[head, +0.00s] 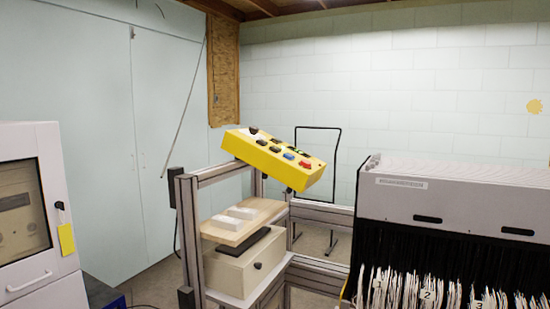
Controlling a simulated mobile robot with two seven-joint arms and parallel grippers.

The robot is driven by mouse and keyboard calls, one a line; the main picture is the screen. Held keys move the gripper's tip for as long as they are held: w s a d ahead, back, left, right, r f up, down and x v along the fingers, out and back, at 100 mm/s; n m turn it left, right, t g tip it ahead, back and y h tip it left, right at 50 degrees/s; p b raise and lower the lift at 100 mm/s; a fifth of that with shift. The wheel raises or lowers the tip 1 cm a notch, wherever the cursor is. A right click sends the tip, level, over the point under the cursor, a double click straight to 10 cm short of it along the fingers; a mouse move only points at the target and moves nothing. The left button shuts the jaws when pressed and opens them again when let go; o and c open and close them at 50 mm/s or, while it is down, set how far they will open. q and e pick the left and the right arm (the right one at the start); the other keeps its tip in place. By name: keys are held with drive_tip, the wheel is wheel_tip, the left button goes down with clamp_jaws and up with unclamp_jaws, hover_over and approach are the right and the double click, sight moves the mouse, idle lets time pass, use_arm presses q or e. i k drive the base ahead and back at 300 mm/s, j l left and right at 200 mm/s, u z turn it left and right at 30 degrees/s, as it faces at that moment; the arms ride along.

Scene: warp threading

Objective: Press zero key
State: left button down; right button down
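A yellow control box (272,158) is mounted, tilted, on top of a grey metal frame near the middle of the head view. The markings are too small to read, so I cannot tell which one is the zero key. Neither of my grippers shows in the head view.
A grey frame (190,235) below the box holds a wooden shelf (226,231) with white blocks and a beige box (235,268). A large grey machine (450,205) with numbered strands stands at right. A white cabinet (40,155) stands at left. Air around the control box looks clear.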

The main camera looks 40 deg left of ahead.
sight(287, 156)
drive_tip(key=u, duration=1.4)
